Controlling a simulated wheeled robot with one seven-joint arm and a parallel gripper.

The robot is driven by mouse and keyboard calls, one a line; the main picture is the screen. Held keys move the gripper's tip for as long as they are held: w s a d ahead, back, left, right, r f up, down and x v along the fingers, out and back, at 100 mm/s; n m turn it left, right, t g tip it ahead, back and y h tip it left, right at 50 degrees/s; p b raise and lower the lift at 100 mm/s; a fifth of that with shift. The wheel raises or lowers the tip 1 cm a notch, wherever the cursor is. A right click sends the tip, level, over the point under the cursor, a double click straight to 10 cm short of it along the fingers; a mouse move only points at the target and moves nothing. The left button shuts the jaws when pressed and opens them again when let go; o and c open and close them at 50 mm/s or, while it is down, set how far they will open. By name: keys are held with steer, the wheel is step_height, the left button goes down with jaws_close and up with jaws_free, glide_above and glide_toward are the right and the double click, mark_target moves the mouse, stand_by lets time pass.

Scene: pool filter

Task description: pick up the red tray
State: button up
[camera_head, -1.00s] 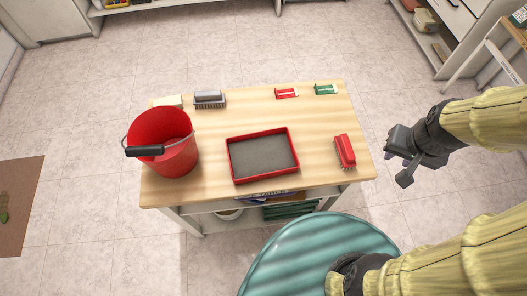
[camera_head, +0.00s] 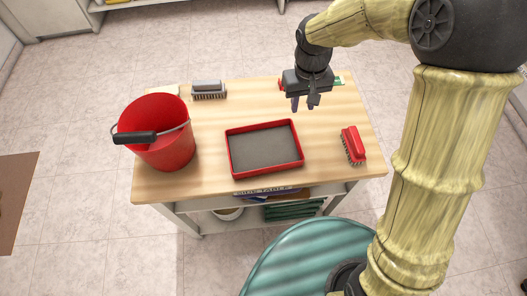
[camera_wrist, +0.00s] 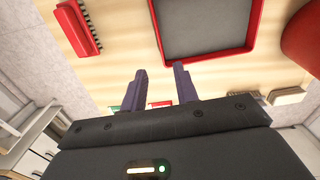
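The red tray (camera_head: 230,161) lies flat on the wooden table; it is rectangular and shallow with a grey inside floor. In the wrist view its red rim (camera_wrist: 251,30) shows at the top, cut off by the frame edge. My gripper (camera_head: 305,105) is open and empty, above the table's back part, behind and a little right of the tray. In the wrist view the two purple-grey fingers (camera_wrist: 161,88) are apart with nothing between them and do not touch the tray.
A red bucket (camera_head: 160,150) with a dark handle stands left of the tray. A red brush (camera_head: 353,145) lies on its right. A grey brush (camera_head: 208,89) is at the back left of the table (camera_head: 215,187). Small green and red packets (camera_wrist: 160,104) lie behind my gripper.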

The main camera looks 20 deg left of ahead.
steer(key=shift+d+r, duration=0.1)
glide_toward(297, 138)
step_height(297, 138, down, 5)
steer(key=shift+w+f, duration=0.1)
steer(key=shift+w, duration=0.05)
steer(key=shift+f, duration=0.2)
stand_by(0.4)
steer(key=shift+f+p, duration=0.55)
steer(key=shift+f, duration=2.05)
steer(key=shift+d, duration=0.1)
